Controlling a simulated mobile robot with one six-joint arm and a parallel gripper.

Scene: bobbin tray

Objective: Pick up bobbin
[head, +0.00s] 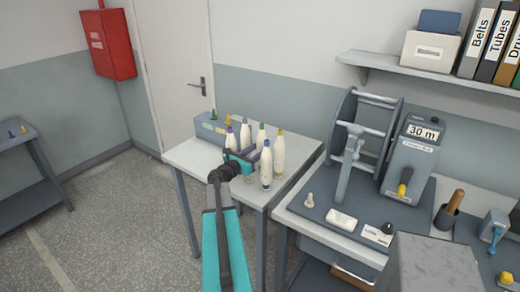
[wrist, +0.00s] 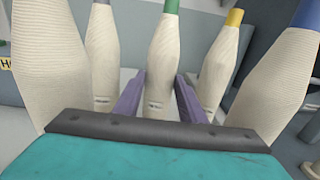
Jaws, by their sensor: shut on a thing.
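Several cream, cone-shaped bobbins with coloured tips stand on a small white table. The green-tipped bobbin (head: 260,140) is at the back of the group; in the wrist view it is in the middle (wrist: 160,65). My gripper (wrist: 158,100) has a purple finger on each side of its lower body and is shut on it. In the head view my gripper (head: 247,158) reaches in among the bobbins. The bobbin's base is hidden, so I cannot tell whether it touches the table.
Close around the gripper stand the yellow-tipped bobbin (head: 279,153), blue-tipped bobbin (head: 266,168) and purple-tipped bobbin (head: 245,136). A grey-tipped bobbin (wrist: 101,60) shows in the wrist view. The white table (head: 190,153) has bare room at its left. A winding machine (head: 355,160) stands on the bench at right.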

